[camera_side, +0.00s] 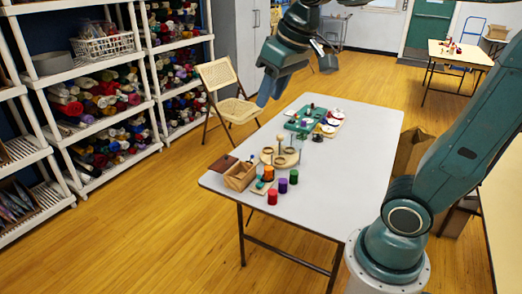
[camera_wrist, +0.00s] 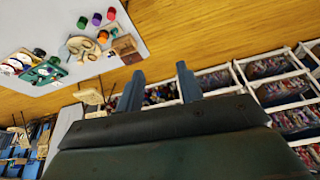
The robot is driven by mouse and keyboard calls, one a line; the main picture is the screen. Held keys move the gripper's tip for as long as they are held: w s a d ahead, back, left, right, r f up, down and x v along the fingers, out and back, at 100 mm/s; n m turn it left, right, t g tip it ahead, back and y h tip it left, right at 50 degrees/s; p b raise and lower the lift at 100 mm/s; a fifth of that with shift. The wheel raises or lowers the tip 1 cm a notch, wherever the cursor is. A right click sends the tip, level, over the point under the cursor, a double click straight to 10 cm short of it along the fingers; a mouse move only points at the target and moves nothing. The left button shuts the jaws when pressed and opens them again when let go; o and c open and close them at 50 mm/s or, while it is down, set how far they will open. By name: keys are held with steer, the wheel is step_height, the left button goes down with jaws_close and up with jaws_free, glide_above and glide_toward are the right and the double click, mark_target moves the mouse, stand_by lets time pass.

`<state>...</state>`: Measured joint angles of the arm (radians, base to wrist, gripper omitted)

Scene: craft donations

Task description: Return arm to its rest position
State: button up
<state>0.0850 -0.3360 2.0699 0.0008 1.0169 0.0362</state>
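My gripper (camera_side: 294,80) hangs high in the side view, above and behind the far end of the grey table (camera_side: 350,130), well clear of it. In the wrist view my gripper (camera_wrist: 158,88) shows two blue-grey fingers with a clear gap between them. It is open and nothing is between the fingers.
On the table are a wooden box (camera_side: 239,177), a round wooden stand (camera_side: 280,158), several colored spools including a red one (camera_side: 272,197), and a green board (camera_side: 303,119). A folding chair (camera_side: 229,94) and yarn shelves (camera_side: 100,80) stand beyond. The air around my gripper looks free.

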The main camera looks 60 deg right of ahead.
steer(key=s+a+f, duration=0.1)
steer(key=s+f, duration=0.2)
steer(key=s, duration=0.3)
steer(key=s+a+f+n+t, duration=0.1)
steer(key=s+f, duration=0.2)
steer(key=s, duration=0.2)
steer(key=shift+s+a+f, duration=0.2)
steer(key=shift+s+a, duration=0.05)
steer(key=shift+s, duration=0.1)
